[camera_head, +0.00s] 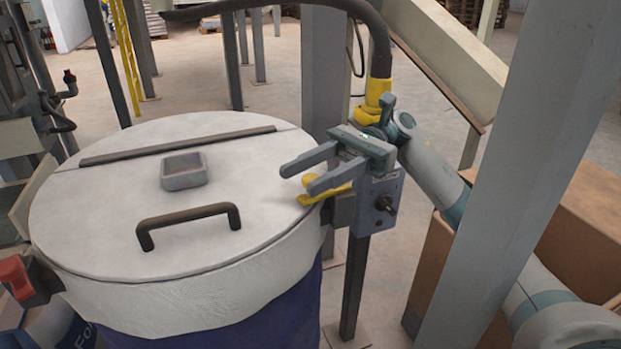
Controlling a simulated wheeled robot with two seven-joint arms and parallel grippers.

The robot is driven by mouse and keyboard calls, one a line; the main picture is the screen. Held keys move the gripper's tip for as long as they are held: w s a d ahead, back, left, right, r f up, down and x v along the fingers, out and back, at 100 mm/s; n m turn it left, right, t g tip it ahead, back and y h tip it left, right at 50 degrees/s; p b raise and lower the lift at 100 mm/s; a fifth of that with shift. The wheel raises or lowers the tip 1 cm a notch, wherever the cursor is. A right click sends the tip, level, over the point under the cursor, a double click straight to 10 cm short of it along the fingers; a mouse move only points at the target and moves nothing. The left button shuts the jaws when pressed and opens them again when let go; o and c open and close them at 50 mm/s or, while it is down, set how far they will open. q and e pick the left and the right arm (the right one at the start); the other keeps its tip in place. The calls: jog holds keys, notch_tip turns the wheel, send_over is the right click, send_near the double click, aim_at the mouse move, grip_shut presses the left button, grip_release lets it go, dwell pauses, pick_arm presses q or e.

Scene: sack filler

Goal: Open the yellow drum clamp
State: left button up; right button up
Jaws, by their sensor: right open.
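The yellow clamp (327,196) is a small yellow handle at the right rim of the white-lidded drum (95,215), beside a grey bracket. My right gripper (298,181) comes in from the right. Its two fingers are apart with nothing between them, and they point left over the lid's right edge. The nearer finger covers part of the yellow clamp, and whether it touches it I cannot tell. My left gripper is not in view.
A dark handle (188,224) and a small grey box (184,170) stand up from the lid. A grey control box (379,205) with a knob is close by the gripper. A grey post (545,150) stands in front of my right arm. A red block (15,275) is at left.

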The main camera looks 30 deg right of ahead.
jog(key=r, duration=0.3)
jog(key=shift+s+d+r, duration=0.2)
jog(key=shift+s+d, duration=0.05)
jog(key=shift+s, duration=0.05)
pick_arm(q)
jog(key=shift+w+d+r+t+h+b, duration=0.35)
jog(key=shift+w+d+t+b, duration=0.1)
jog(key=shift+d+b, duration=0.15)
pick_arm(e)
jog(key=s+d+r, duration=0.6)
jog(key=s, duration=0.3)
jog(key=shift+r, duration=0.25)
